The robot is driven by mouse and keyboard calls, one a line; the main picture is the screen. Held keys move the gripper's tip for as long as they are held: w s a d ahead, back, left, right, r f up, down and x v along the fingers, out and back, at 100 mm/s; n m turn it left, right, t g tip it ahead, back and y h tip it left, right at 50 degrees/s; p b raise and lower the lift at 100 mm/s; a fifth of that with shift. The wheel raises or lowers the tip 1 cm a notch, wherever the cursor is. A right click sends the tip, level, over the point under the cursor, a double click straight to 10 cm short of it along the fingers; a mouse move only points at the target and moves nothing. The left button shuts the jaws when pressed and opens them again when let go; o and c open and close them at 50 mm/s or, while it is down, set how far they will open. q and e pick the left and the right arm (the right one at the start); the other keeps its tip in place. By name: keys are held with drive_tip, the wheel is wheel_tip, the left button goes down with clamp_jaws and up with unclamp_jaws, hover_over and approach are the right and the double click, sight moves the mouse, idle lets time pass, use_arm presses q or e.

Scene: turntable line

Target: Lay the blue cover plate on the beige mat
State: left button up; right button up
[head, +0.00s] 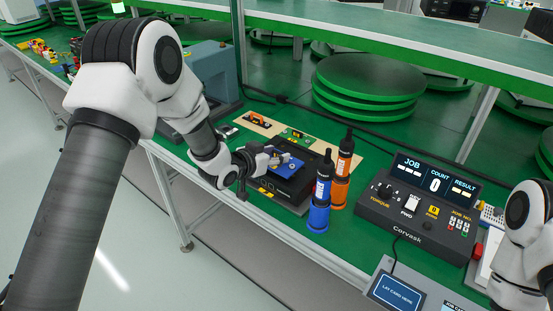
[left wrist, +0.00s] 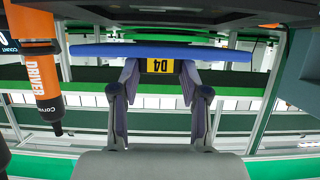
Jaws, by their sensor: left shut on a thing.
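The blue cover plate (head: 289,168) is in my left gripper (head: 272,158), over the black fixture (head: 297,188). I cannot tell whether it touches the fixture.
A blue driver (head: 319,203) and an orange driver (head: 341,178) stand upright right of the fixture. Further right is a dark control console (head: 420,208). A grey-blue machine (head: 208,72) stands behind my left arm. Green discs (head: 368,82) are stacked beyond the table.

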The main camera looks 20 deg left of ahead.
use_arm(q)
drive_tip(key=shift+w, duration=0.85)
wheel_tip(320, 180, down, 3)
drive_tip(key=shift+s+d+p, duration=0.1)
drive_tip(key=shift+s+p, duration=0.05)
drive_tip(key=shift+p, duration=0.3)
drive_tip(key=shift+f, duration=0.3)
drive_tip(key=o, duration=1.2)
